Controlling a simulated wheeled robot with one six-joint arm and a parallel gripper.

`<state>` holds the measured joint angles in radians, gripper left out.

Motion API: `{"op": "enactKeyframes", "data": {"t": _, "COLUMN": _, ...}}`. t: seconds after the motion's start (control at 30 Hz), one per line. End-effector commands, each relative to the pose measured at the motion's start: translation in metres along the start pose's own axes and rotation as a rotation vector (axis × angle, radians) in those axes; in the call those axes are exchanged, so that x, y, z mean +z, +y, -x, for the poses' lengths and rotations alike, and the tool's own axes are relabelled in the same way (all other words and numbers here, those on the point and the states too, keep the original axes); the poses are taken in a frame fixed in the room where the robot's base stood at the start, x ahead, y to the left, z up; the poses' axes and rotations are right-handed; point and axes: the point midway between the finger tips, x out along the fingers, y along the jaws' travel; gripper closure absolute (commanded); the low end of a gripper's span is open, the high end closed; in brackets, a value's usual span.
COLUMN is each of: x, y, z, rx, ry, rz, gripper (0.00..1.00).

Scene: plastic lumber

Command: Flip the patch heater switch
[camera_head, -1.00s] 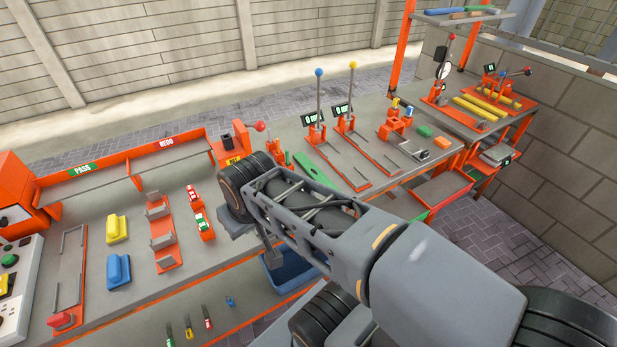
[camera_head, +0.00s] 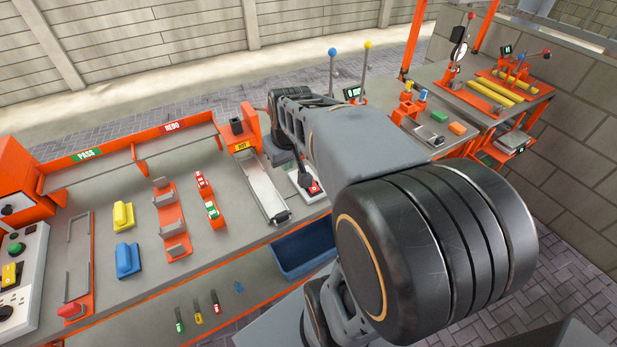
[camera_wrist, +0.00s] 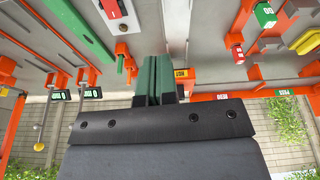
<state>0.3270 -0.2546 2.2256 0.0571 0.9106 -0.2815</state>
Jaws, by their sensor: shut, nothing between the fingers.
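The heater switch is a red rocker (camera_head: 314,188) on a white base, right of the long pale heater plate (camera_head: 264,188) and the orange unit labelled HOT (camera_head: 242,146). In the wrist view the red switch (camera_wrist: 113,9) shows near the top edge, marked with a white line. My gripper (camera_wrist: 154,62) is shut and empty. In the wrist view its fingertips lie below and right of the switch, apart from it in the picture. In the head view my arm partly covers the area beside the switch; the exact gap cannot be told.
A green bar (camera_wrist: 78,28) lies near the switch in the wrist view. Two levers with blue (camera_head: 332,51) and yellow knobs (camera_head: 368,45) stand behind my arm. A blue bin (camera_head: 303,250) sits below the bench front. Red and green pieces (camera_head: 211,210) stand left of the heater.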

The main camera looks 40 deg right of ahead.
Motion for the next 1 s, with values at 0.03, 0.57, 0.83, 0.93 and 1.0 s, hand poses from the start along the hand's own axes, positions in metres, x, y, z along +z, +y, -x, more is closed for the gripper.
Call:
{"op": "enactKeyframes", "data": {"t": 0.03, "x": -0.007, "y": 0.021, "z": -0.011, "rx": 0.002, "ry": -0.022, "rz": -0.023, "gripper": 1.0}}
{"op": "enactKeyframes", "data": {"t": 0.57, "x": -0.024, "y": 0.103, "z": -0.047, "rx": -0.007, "ry": -0.072, "rz": -0.062, "gripper": 1.0}}
{"op": "enactKeyframes", "data": {"t": 0.83, "x": -0.024, "y": 0.102, "z": -0.051, "rx": -0.007, "ry": -0.073, "rz": -0.061, "gripper": 1.0}}
{"op": "enactKeyframes", "data": {"t": 0.93, "x": -0.023, "y": 0.102, "z": -0.06, "rx": -0.009, "ry": -0.076, "rz": -0.062, "gripper": 1.0}}
{"op": "enactKeyframes", "data": {"t": 1.0, "x": -0.021, "y": 0.102, "z": -0.07, "rx": -0.01, "ry": -0.077, "rz": -0.062, "gripper": 1.0}}
